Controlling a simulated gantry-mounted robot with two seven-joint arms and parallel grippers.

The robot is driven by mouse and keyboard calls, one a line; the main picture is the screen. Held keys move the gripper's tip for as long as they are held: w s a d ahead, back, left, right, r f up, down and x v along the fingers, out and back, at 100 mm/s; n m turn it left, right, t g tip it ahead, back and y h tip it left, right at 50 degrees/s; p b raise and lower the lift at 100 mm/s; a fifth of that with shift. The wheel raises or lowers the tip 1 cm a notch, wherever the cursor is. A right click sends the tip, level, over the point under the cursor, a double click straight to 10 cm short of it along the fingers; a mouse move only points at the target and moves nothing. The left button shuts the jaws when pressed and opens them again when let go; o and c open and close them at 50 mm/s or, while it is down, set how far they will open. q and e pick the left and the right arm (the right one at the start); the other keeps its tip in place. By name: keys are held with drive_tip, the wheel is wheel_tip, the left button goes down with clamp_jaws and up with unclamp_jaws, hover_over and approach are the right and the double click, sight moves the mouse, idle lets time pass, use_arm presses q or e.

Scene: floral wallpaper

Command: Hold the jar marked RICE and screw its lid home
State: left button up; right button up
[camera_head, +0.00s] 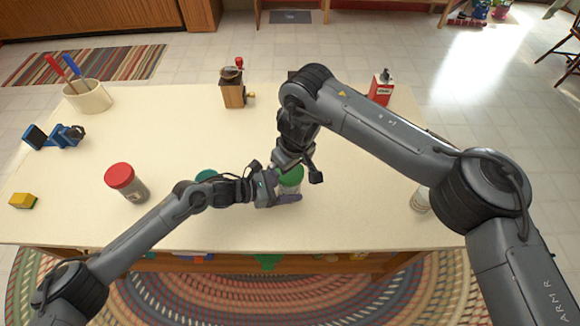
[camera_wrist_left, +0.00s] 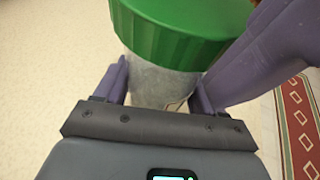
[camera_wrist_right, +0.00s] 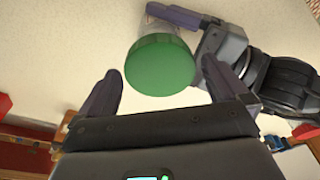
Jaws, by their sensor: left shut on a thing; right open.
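A clear jar (camera_wrist_left: 158,84) with a green lid (camera_head: 291,176) stands near the front middle of the table. The lid is on top of the jar; whether it is fully down I cannot tell. No RICE marking is readable. My left gripper (camera_head: 284,192) is shut around the jar body, below the lid. My right gripper (camera_wrist_right: 160,72) is open above the lid. In the right wrist view the green lid (camera_wrist_right: 160,66) shows between its spread fingers, not gripped. In the left wrist view the lid (camera_wrist_left: 185,38) is above the left fingers.
A red-lidded jar (camera_head: 126,180) and a teal lid (camera_head: 207,175) are to the left. A white container (camera_head: 420,199) is at the right, partly behind my right arm.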

drive_tip(key=shift+r, duration=3.4)
use_arm(q)
drive_tip(key=o, duration=1.1)
